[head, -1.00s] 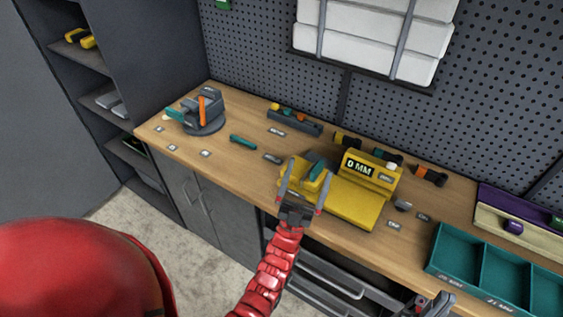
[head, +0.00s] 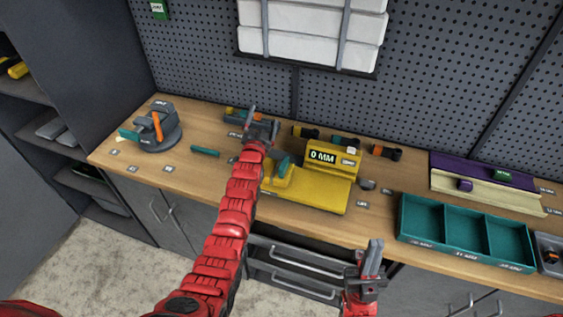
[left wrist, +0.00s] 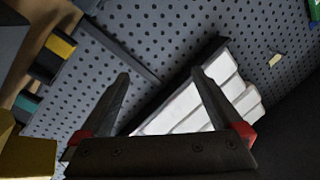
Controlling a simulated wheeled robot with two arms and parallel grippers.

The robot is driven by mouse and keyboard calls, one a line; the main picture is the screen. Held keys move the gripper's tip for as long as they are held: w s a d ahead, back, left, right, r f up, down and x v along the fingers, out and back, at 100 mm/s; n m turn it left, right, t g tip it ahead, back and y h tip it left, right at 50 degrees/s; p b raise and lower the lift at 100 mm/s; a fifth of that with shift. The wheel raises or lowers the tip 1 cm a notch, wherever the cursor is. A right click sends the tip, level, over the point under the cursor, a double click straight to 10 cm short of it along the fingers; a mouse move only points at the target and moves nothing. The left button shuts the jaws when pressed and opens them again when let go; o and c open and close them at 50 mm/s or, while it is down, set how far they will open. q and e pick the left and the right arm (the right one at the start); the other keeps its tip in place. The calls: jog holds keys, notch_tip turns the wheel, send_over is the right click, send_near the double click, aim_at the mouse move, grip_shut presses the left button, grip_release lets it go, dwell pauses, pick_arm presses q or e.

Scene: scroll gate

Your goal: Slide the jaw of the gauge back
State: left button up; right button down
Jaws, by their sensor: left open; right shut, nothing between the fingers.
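The yellow gauge (head: 318,196) sits on the wooden bench, and its display reads 0 MM. Its jaw is a yellow block with a teal handle (head: 284,167) at the gauge's left end. My left gripper (head: 263,118) is open and empty, beyond and to the left of the jaw, apart from the handle. In the left wrist view the open fingers (left wrist: 165,95) point at the pegboard, and a yellow piece, probably the gauge, shows at the lower left edge. My right gripper (head: 371,258) is shut and empty, in front of the bench edge. My left arm hides part of the gauge's left side.
A grey vise (head: 156,128) stands at the bench's left end. Dark tools with coloured ends lie behind the gauge. A teal compartment tray (head: 466,233) lies to the right, with a purple and cream block (head: 485,180) behind it. The pegboard (head: 420,90) bounds the back.

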pick_arm(q)
jog(key=w+d+m+g, duration=0.2)
jog(key=w+d+g, duration=0.1)
jog(key=w+g, duration=0.1)
notch_tip(320, 180, up, 14)
jog(key=m+g+y+p, duration=0.2)
jog(key=m+g, duration=0.8)
jog(key=g, duration=0.4)
send_over(284, 163)
jog(key=shift+g, duration=0.3)
notch_tip(284, 163, down, 17)
jog(key=shift+r+p, duration=0.1)
jog(key=shift+p, duration=0.2)
jog(key=shift+f, duration=0.35)
grip_shut()
